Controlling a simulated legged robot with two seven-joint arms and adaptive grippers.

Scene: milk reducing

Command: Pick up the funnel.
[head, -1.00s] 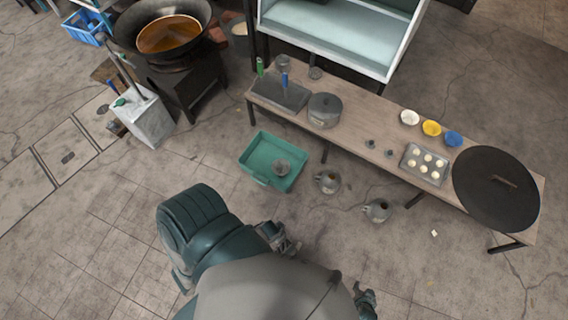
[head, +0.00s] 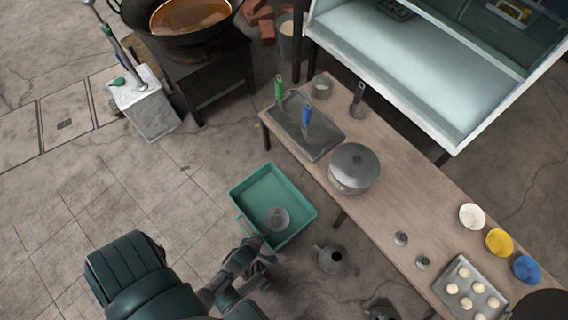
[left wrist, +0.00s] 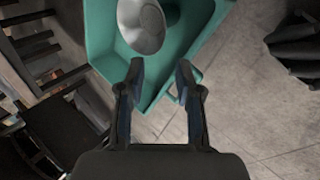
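The grey metal funnel (head: 276,218) lies inside the green tray (head: 240,190) on the floor, near the tray's front side. In the left wrist view the funnel (left wrist: 141,24) shows its wide round mouth, with a narrower part beside it, inside the green tray (left wrist: 100,45). My left gripper (head: 262,252) is at the tray's near edge, just short of the funnel. In the left wrist view its two fingers (left wrist: 159,78) are apart with nothing between them, and the funnel is beyond the tips. My right gripper is not in view.
A grey metal jug (head: 331,259) stands on the floor right of the tray. A stove with a wok stands behind. Floor left of the tray is clear.

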